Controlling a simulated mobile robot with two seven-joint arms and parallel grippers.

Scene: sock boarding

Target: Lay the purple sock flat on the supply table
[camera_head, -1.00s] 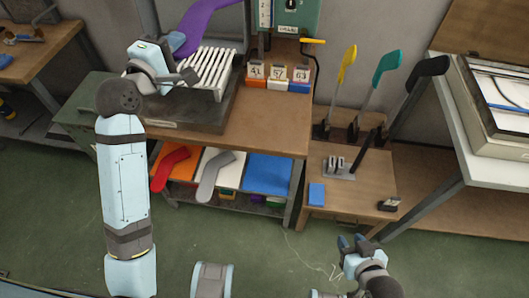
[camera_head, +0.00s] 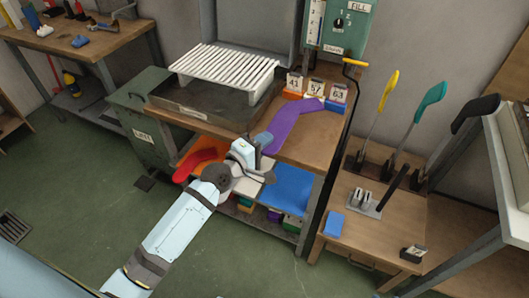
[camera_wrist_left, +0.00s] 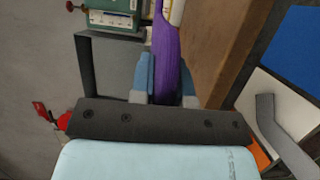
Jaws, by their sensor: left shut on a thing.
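The purple sock (camera_head: 296,122) stretches from my left gripper (camera_head: 264,138) to the right and back over the wooden table top (camera_head: 310,150), its far end by the numbered blocks. My left gripper is shut on the sock's near end, at the table's front edge. In the left wrist view the purple sock (camera_wrist_left: 168,50) runs away between the two blue fingers of the left gripper (camera_wrist_left: 167,85). I cannot tell how much of the sock touches the table. My right gripper is not in view.
A white slatted rack (camera_head: 225,68) on a dark box stands left of the sock. Numbered blocks (camera_head: 315,92) stand behind it. A red sock (camera_head: 198,160) lies on the shelf below.

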